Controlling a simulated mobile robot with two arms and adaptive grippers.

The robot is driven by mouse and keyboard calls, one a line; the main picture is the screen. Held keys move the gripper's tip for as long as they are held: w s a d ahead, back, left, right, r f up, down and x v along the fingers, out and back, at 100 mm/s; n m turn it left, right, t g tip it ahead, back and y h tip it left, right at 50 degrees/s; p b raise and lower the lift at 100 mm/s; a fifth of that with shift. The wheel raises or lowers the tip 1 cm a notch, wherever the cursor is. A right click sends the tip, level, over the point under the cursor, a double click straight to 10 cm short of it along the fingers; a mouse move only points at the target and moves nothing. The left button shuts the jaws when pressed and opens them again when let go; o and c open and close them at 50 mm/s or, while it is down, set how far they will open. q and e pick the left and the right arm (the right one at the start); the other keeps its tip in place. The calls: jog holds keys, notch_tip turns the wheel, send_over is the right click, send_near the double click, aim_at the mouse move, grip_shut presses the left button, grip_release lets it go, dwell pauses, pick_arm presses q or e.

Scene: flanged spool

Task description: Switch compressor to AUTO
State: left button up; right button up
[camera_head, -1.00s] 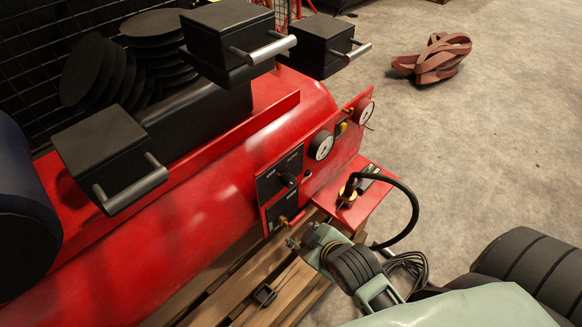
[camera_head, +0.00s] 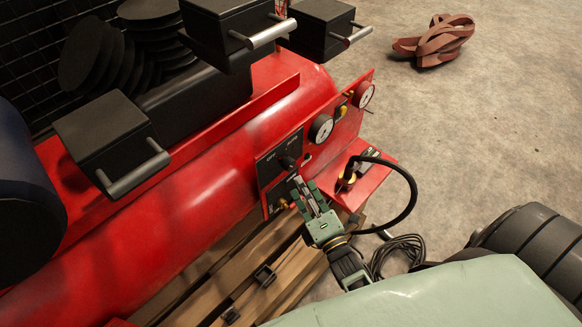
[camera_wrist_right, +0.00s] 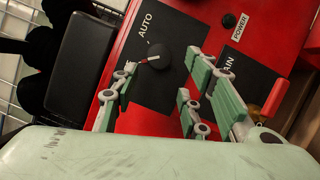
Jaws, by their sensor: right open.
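The compressor's black rotary switch knob (camera_head: 287,162) sits on a black plate on the red panel, with OFF and AUTO lettering above it. In the right wrist view the knob (camera_wrist_right: 160,56) shows a pale and red pointer mark towards the left of the picture, and AUTO (camera_wrist_right: 146,26) reads above it. My right gripper (camera_head: 303,187) is just in front of the panel, below the knob in the head view. Its fingers are open, with the knob appearing between their tips in the wrist view; I cannot tell whether they touch. My left gripper is not in view.
Gauges (camera_head: 321,128) and a yellow fitting stand right of the switch. A red shelf (camera_head: 365,187) with a black hose (camera_head: 411,190) juts out nearby. Wooden pallet boards (camera_head: 270,268) lie below.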

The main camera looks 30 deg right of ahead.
aim_at(291, 168)
jog(key=shift+n, duration=0.3)
jog(key=w, duration=0.5)
jog(key=w+r, duration=0.1)
jog(key=w, duration=0.1)
jog(key=shift+w+r+p, duration=0.1)
jog(key=shift+w+p, duration=0.2)
jog(key=shift+p, duration=0.05)
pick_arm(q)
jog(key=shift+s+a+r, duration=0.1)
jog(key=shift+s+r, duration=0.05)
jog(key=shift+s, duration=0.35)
